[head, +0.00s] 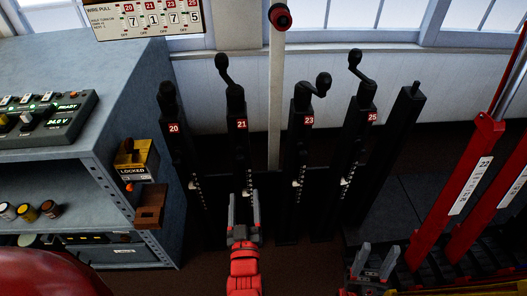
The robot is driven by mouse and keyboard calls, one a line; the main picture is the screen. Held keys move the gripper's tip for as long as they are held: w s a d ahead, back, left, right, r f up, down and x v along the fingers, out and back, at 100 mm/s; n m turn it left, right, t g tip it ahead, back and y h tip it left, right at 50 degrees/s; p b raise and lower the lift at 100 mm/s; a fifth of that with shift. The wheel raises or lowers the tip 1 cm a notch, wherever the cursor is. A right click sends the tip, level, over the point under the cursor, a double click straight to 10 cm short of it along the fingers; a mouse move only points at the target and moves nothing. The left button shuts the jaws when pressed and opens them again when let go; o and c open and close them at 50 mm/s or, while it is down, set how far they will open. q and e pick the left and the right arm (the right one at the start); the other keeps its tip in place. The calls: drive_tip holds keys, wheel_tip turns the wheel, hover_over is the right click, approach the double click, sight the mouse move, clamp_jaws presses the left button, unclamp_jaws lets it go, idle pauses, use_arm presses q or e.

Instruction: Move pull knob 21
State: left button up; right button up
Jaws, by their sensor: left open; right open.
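The lever post labelled 21 (241,124) is black and stands second from the left in the row of posts. Its black pull knob (222,61) sits on a crank at the top, bent up and to the left. My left gripper (244,202) is open in front of the lower part of post 21, well below the knob in the picture, and partly hides the post. Whether it touches the post I cannot tell. My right gripper (379,256) is open and empty at the lower right, away from post 21.
Posts 20 (174,128), 23 (308,121) and 25 (372,117) stand close beside it. A pale pole (275,95) with a red-rimmed knob rises between 21 and 23. A grey cabinet (110,85) is left; red levers (455,185) are right.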

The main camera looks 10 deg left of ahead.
sight(241, 162)
use_arm(q)
drive_tip(key=shift+g, duration=0.5)
drive_tip(key=x, duration=0.6)
drive_tip(key=f+x, duration=0.1)
drive_tip(key=x, duration=0.4)
drive_tip(key=a+f+x, duration=0.1)
drive_tip(key=x, duration=0.5)
drive_tip(key=shift+w+a+b, duration=0.15)
drive_tip(key=shift+b, duration=0.2)
clamp_jaws()
